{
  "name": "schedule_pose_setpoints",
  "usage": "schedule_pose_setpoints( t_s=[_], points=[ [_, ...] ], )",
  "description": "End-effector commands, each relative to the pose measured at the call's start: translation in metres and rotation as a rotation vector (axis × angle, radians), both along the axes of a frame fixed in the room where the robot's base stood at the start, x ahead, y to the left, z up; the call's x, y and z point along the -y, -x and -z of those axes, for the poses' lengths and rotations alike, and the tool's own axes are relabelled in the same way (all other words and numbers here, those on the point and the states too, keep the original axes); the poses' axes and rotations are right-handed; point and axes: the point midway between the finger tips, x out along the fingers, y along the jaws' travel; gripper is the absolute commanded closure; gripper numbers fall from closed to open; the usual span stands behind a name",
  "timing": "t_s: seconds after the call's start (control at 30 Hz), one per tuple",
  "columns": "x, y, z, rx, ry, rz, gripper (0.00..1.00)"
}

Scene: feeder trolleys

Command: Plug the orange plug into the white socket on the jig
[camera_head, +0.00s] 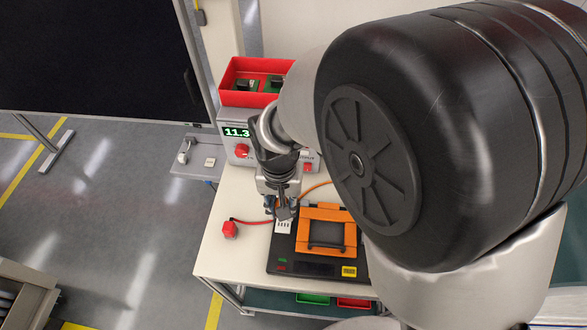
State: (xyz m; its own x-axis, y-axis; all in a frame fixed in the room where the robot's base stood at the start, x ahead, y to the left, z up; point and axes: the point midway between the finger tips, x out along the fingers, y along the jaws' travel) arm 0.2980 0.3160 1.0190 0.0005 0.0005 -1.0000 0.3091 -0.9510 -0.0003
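The jig is a black plate (285,266) with an orange frame (329,213) on its right part, on a pale trolley top. A white socket block (283,227) is at the jig's upper left. My gripper (281,212) points down right over the white block's upper end. Its fingers are small and dark here, and I cannot tell whether they are open or shut. An orange cable (316,188) runs from the right toward my gripper. I cannot make out the orange plug itself; my gripper hides that spot. Whether anything touches the socket is not clear.
A red plug (230,229) with a red cable lies left of the jig. A power supply (238,144) and a red bin (232,97) stand at the back. My arm hides the right side. The trolley top (219,264) is bare at front left.

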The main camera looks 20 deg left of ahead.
Motion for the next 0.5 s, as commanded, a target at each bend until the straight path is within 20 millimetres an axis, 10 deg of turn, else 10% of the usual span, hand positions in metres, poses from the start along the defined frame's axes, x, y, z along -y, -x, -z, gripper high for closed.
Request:
schedule_pose_setpoints(
  t_s=[0.5],
  points=[
    [0.0,0.0,0.042,-0.001,0.001,0.0,0.99]
  ],
)
